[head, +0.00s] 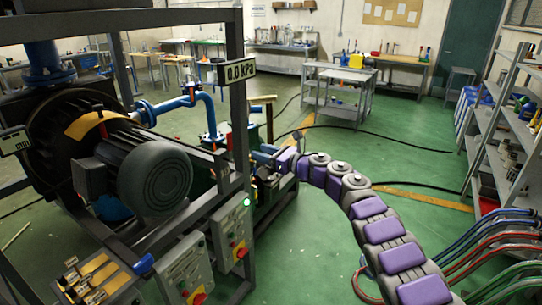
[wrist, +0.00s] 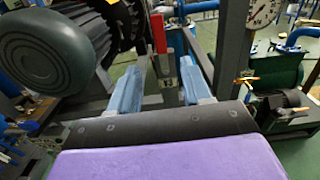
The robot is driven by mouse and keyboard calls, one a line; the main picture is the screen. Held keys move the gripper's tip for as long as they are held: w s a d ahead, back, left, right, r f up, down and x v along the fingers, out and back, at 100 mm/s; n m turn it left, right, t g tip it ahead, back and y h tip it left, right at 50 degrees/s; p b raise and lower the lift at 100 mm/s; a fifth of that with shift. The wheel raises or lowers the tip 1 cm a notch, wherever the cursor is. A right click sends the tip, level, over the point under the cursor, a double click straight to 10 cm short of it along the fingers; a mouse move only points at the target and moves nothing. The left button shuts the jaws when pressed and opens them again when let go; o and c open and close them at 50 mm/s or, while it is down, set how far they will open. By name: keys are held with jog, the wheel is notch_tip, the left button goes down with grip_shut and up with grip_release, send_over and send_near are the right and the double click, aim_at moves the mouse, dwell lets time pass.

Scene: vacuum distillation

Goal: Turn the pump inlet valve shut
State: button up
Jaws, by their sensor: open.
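My gripper (wrist: 162,75) has two blue fingers, open and apart. A red upright handle (wrist: 158,32) shows just beyond and between them, with a grey part below it. I cannot tell whether the fingers touch it, or whether it is the pump inlet valve. In the head view my gripper (head: 266,154) is at the end of my purple and grey arm, beside the dark frame; the red handle is not clear there. A green pump (wrist: 275,92) stands right of the post in the wrist view, with small orange handles (wrist: 246,80) near it.
A large dark motor (head: 155,178) sits inside the metal frame (head: 237,90), left of my gripper. A display (head: 240,71) reads 0.0 kPa. Control boxes (head: 231,232) stand below. A round gauge (wrist: 264,10) is on the post.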

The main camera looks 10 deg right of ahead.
jog(key=shift+v, duration=1.45)
